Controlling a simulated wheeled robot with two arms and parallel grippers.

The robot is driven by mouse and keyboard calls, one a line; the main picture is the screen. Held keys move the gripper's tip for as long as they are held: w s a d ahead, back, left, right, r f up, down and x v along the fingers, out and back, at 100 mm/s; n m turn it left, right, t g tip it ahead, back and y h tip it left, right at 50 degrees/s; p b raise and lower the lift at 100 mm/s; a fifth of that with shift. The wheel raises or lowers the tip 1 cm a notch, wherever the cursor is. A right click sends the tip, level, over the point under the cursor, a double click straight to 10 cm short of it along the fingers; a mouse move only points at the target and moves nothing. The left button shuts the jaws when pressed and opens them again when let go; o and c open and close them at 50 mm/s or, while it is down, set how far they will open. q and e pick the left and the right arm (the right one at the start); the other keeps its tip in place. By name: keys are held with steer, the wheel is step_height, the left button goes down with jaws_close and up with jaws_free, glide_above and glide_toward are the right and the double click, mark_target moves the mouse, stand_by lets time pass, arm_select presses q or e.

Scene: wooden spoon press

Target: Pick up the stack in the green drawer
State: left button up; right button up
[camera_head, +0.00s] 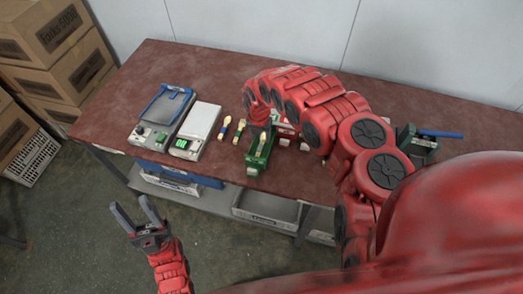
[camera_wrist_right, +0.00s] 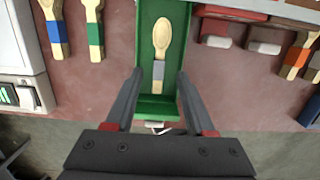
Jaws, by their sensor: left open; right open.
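The green drawer (camera_head: 259,152) lies on the red-brown table (camera_head: 125,92) near its front edge. The right wrist view shows it as an open green box (camera_wrist_right: 147,20). In the head view the right arm partly hides the drawer. My left gripper (camera_head: 133,210) is open and empty, in front of the table.
Further left stand a device with a blue frame (camera_head: 162,112) and a white-topped device (camera_head: 199,120). Right are an orange-ended spoon (camera_wrist_right: 296,58) and red and white blocks (camera_wrist_right: 264,45).

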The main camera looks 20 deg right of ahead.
mark_target(261, 144)
steer(key=f+b, duration=0.4)
steer(key=f, duration=0.1)
steer(key=shift+w+d+b, duration=0.2)
steer(key=shift+w+b, duration=0.15)
steer(key=shift+b, duration=0.05)
steer(key=shift+w+f+b, duration=0.15)
steer(key=shift+f+b, duration=0.15)
steer(key=shift+f, duration=0.15)
steer(key=shift+r, duration=0.1)
steer(key=shift+d, duration=0.1)
jaws_close()
